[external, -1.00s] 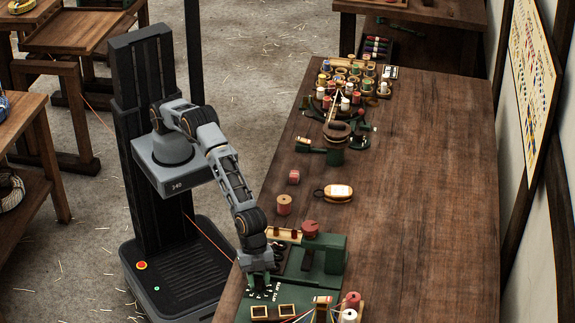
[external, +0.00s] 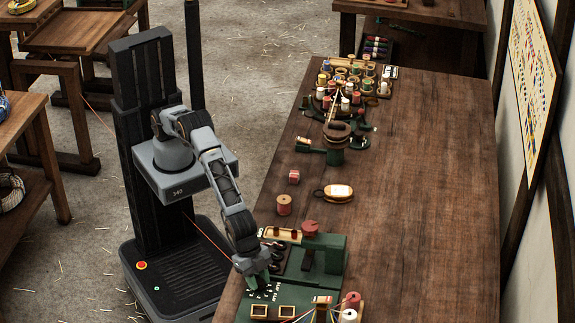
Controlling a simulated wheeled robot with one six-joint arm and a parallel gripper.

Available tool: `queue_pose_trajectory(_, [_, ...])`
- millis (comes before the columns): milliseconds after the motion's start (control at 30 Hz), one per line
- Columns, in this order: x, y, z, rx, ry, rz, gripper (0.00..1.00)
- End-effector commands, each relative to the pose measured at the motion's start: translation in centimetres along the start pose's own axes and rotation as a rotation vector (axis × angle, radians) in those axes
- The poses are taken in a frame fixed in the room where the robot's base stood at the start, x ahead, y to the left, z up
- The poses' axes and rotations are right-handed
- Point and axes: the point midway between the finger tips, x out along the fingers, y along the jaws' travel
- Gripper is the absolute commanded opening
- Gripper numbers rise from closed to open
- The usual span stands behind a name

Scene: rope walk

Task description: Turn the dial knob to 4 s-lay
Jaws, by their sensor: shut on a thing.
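My gripper (external: 262,280) is down at the green panel (external: 275,312) on the near end of the bench. It is shut on the dial knob, which is mostly hidden behind the fingers. White dial marks (external: 268,292) show on the panel just below the fingertips, too small to read. I cannot tell which mark the knob points to.
A green machine with a red knob (external: 310,228) stands just right of my gripper. Two small wooden frames (external: 259,311) and thread spools (external: 352,300) sit at the near edge. A reddish spool (external: 284,205) stands farther back. The bench's right side is clear.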

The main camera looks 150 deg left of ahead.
Motion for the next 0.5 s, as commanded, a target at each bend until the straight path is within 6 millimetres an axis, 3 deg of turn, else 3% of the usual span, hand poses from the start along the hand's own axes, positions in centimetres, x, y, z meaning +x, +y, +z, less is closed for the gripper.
queue_pose_trajectory(500, [0.21,0.21,-0.05,-0.453,0.003,-0.187,0.10])
